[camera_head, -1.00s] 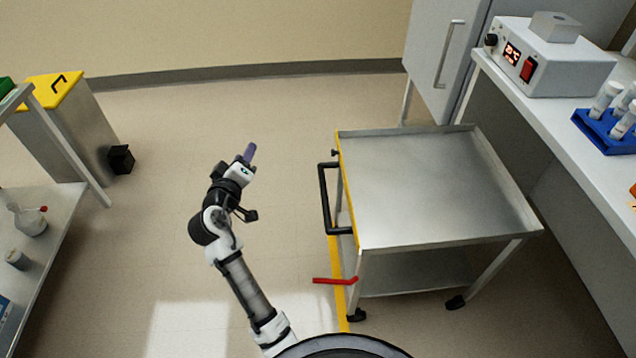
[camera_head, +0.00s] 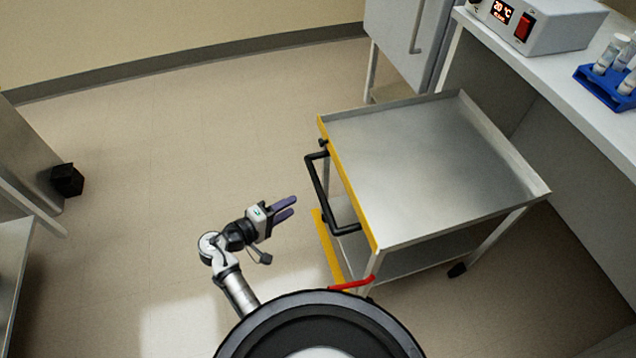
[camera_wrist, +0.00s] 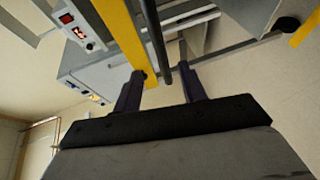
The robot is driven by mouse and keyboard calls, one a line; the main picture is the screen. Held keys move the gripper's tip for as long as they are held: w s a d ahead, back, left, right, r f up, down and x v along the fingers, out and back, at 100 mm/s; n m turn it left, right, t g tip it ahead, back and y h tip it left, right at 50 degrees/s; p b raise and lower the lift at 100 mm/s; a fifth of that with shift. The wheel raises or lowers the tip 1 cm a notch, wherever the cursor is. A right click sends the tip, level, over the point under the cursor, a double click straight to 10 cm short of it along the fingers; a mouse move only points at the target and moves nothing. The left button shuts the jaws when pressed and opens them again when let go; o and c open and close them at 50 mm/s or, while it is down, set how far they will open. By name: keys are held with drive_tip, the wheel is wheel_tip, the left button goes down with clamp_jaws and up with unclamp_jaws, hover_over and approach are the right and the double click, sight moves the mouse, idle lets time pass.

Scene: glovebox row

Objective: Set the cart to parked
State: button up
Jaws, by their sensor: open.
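The cart (camera_head: 430,165) is a metal trolley with a yellow front edge and a black push handle (camera_head: 322,192) on its left side. The lever cannot be made out in the wrist view.
A bench (camera_head: 560,95) on the right holds a white heater box (camera_head: 545,28) and a blue tube rack (camera_head: 606,86). A grey cabinet (camera_head: 405,40) stands behind the cart. A table edge (camera_head: 20,270) is at far left. The floor left of the cart is clear.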

drive_tip(key=p+x, duration=0.1)
drive_tip(key=x, duration=1.2)
drive_tip(key=shift+d+p, duration=0.2)
drive_tip(key=shift+p, duration=0.1)
drive_tip(key=shift+w, duration=0.1)
clamp_jaws()
